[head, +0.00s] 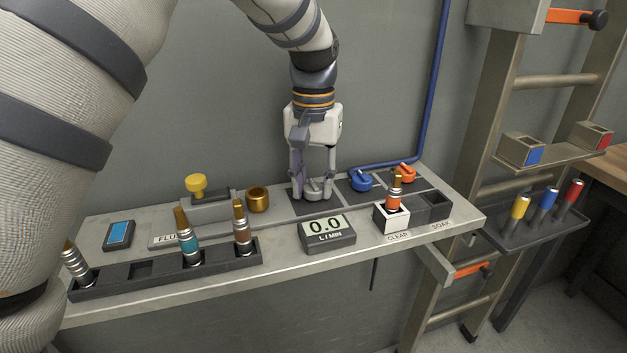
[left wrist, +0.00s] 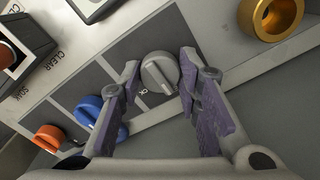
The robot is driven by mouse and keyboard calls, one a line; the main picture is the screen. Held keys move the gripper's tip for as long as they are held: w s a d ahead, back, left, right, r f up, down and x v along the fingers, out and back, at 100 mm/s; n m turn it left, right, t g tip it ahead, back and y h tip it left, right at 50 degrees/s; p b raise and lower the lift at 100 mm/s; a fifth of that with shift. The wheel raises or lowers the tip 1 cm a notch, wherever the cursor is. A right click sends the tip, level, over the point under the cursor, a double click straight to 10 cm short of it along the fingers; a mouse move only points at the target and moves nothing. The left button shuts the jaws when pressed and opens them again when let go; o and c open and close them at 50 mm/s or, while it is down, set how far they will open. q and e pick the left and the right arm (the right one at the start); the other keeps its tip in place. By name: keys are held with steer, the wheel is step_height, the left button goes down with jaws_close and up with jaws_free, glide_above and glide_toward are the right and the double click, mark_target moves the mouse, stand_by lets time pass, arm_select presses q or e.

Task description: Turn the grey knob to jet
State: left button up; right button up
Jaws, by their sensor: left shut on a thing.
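The grey knob (left wrist: 160,74) is a round dial with a raised grip bar, set on a dark square panel. In the left wrist view it sits between the fingers of my left gripper (left wrist: 159,68). The head view shows my left gripper (head: 315,190) pointing down at the panel, shut on the knob and hiding most of it. A small label beside the knob is partly covered, and I cannot read a jet mark. My right gripper is not in view.
A blue knob (head: 361,181) and an orange knob (head: 404,174) stand right of the gripper. A brass ring (head: 258,200) is to its left. A display (head: 327,232) reading 0.0 L/MIN is in front. Several nozzles stand in a dark rack (head: 140,283).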

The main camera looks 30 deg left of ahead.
mark_target(313, 183)
arm_select(q)
steer(key=o, duration=1.1)
steer(key=shift+o, duration=0.2)
step_height(313, 183, up, 12)
steer(key=shift+f, duration=0.1)
